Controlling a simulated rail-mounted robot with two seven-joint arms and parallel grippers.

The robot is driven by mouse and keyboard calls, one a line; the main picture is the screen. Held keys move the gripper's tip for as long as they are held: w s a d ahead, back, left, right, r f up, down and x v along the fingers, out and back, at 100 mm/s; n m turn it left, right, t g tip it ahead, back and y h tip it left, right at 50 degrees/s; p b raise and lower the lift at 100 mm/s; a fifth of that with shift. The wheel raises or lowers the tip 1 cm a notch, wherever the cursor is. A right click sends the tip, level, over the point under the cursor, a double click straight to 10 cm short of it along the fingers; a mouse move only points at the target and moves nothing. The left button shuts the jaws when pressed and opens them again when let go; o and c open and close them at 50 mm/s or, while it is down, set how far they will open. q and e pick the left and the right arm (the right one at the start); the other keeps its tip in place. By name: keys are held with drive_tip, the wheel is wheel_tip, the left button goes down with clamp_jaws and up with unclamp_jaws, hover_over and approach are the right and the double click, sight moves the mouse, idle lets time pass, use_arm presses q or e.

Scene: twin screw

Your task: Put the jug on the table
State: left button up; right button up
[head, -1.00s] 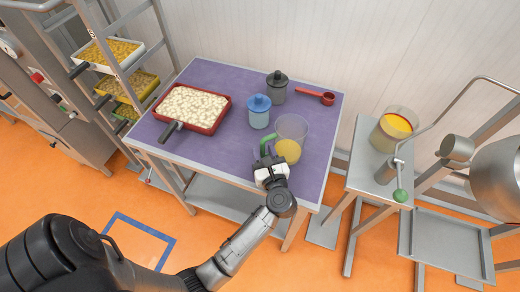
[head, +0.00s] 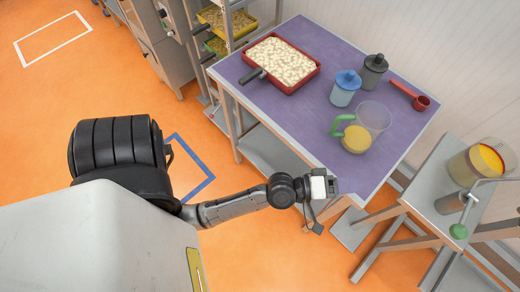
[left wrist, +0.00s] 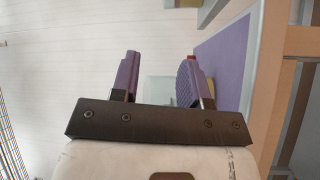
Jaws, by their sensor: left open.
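My left gripper (head: 332,187) is at the table's front edge, apart from the jug. In the left wrist view my left gripper (left wrist: 160,85) has its two purple-padded fingers spread, with nothing held between them. A pale, blurred shape shows beyond the fingers in that view; I cannot tell what it is. My right gripper is not in view.
A red tray (head: 317,70) of pale pieces, a blue-lidded canister (head: 344,92), a dark grey canister (head: 373,70) and a red scoop (head: 410,95) share the table. A side stand (head: 437,183) holds a yellow-filled container (head: 475,163). Orange floor is free at left.

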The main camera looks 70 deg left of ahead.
use_arm(q)
drive_tip(key=s+a+f+m+g+y, duration=0.2)
drive_tip(key=s+f+m+g, duration=0.4)
drive_tip(key=s, duration=0.4)
drive_tip(key=s+a+f+m+g+y, duration=0.2)
drive_tip(key=s+a+f+m+g, duration=0.2)
drive_tip(key=s+f+m+g, duration=0.3)
drive_tip(key=s+m+g, duration=0.1)
drive_tip(key=s, duration=0.3)
drive_tip(key=shift+g+y, duration=0.4)
drive_tip(key=shift+w, duration=0.1)
